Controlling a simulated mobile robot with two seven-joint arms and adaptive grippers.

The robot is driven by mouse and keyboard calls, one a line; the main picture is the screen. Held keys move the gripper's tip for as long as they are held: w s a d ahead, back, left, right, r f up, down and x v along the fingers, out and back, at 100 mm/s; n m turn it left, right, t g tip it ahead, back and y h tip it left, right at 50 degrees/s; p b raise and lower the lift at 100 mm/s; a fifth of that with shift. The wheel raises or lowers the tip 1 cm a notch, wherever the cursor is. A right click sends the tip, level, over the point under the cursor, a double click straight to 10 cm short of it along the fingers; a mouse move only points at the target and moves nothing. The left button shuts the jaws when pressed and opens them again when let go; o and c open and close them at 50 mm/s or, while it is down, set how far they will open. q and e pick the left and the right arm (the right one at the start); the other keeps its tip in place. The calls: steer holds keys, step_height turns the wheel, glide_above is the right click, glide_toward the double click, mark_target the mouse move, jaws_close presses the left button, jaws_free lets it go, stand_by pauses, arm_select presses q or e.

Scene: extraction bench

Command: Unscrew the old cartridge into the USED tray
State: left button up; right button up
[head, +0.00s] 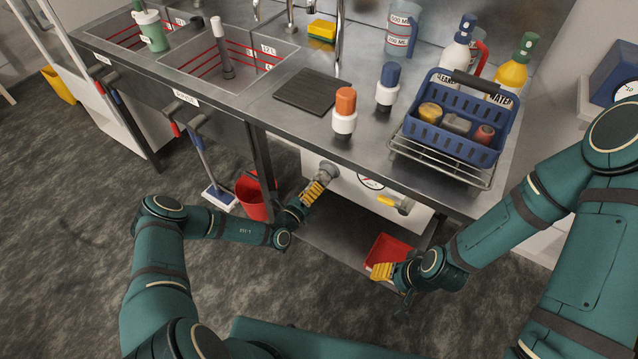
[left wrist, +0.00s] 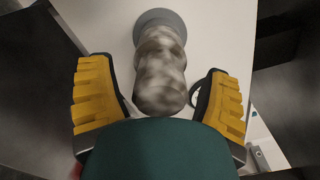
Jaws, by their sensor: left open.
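The old cartridge (left wrist: 160,70), a blotched grey-brown cylinder, sticks out from a grey round mount on the white panel under the bench. In the head view its grey end (head: 327,171) shows just past my left gripper (head: 313,193). My left gripper's yellow fingers (left wrist: 160,100) are open, one on each side of the cartridge, with gaps visible. A red tray (head: 393,250), whose label I cannot read, sits on the lower shelf. My right gripper (head: 382,271) is at the tray's front left edge; whether it grips the rim is unclear.
A yellow-handled valve (head: 394,203) and a partly hidden gauge (head: 370,182) are on the white panel (head: 345,192). Orange-capped (head: 344,112) and blue-capped (head: 388,86) cartridges stand on the counter. A blue basket (head: 460,117) stands on a wire rack. A red bucket (head: 252,197) is on the floor.

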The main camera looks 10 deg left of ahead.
arm_select(q)
steer(key=m+p, duration=0.5)
steer(key=m, duration=0.2)
steer(key=shift+r, duration=0.2)
steer(key=shift+m+p, duration=0.4)
steer(key=shift+m, duration=0.4)
steer(key=m+p, duration=0.2)
steer(key=m, duration=0.2)
steer(key=shift+f+m+p, duration=0.15)
steer(key=shift+m+p, duration=0.2)
steer(key=shift+m, duration=0.85)
